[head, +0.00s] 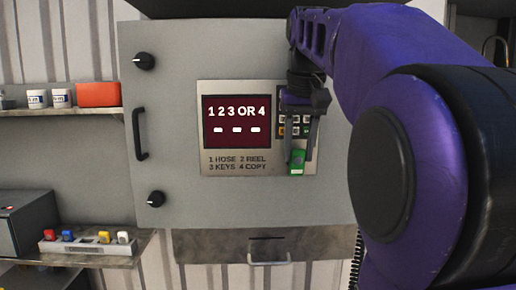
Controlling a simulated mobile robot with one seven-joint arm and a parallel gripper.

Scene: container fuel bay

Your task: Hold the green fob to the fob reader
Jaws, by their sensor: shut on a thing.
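My gripper (301,150) is shut on the green fob (297,163), which sits between its fingertips. The fob is in front of the lower right part of the metal panel (225,184) on the grey cabinet. The panel has a dark red screen (237,120) reading "1 2 3 OR 4" above three white dashes. Printed below is "1 HOSE 2 REEL 3 KEYS 4 COPY". A keypad (283,120) is partly covered by my gripper. I cannot make out the fob reader, and cannot tell whether the fob touches the panel.
The grey cabinet (165,105) has two black knobs and a black handle (140,133). A drawer (210,246) is below it. At left, a rack (85,246) holds red, blue, yellow and white fobs. A shelf (60,112) holds tubs and an orange-red box (98,94).

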